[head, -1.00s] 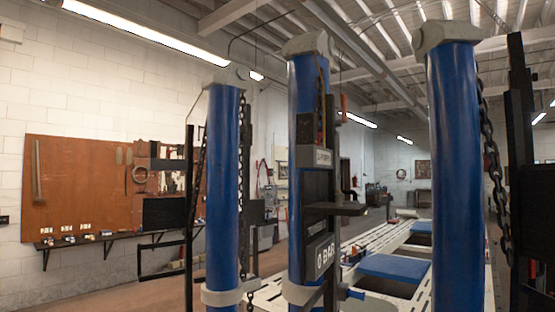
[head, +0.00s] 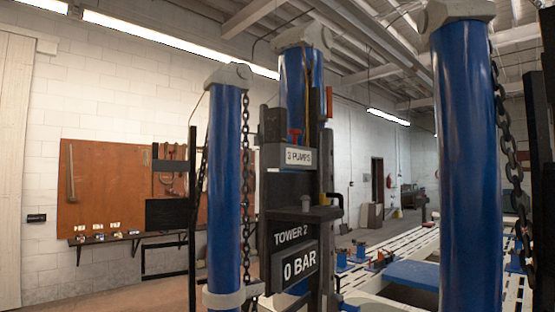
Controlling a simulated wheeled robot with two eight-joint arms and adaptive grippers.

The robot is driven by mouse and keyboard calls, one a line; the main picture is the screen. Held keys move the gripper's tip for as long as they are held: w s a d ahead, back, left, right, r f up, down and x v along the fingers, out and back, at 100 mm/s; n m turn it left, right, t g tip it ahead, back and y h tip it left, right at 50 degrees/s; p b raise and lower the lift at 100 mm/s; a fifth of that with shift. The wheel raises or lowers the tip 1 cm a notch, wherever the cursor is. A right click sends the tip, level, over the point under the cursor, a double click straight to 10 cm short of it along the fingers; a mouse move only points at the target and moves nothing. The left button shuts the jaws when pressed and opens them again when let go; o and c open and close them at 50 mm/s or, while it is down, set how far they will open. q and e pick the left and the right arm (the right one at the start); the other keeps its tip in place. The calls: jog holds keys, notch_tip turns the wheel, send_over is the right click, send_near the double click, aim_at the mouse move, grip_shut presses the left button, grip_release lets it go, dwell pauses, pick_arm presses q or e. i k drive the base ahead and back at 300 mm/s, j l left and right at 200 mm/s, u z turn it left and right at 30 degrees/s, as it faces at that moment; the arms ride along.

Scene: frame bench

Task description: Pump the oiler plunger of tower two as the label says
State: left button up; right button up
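Tower two is the middle blue column (head: 301,85), with black fittings on its front. A pale label (head: 297,156) on it reads "PUMPS" after a digit that I cannot read surely. A small red part (head: 295,135) stands just above this label; it may be the oiler plunger. Below are a black shelf (head: 300,213), the lettering "TOWER 2" (head: 291,233) and a display (head: 297,265) reading "0 BAR". Neither of my grippers is in view.
A blue column (head: 224,180) with a chain stands left, and a thicker blue column (head: 466,170) with a chain (head: 505,140) stands near right. Behind lie a pale slatted frame bench (head: 405,245) and a brown tool board (head: 110,185) on the wall.

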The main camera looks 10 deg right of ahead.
aim_at(294, 133)
jog(key=l+u, duration=0.15)
jog(key=l, duration=1.2)
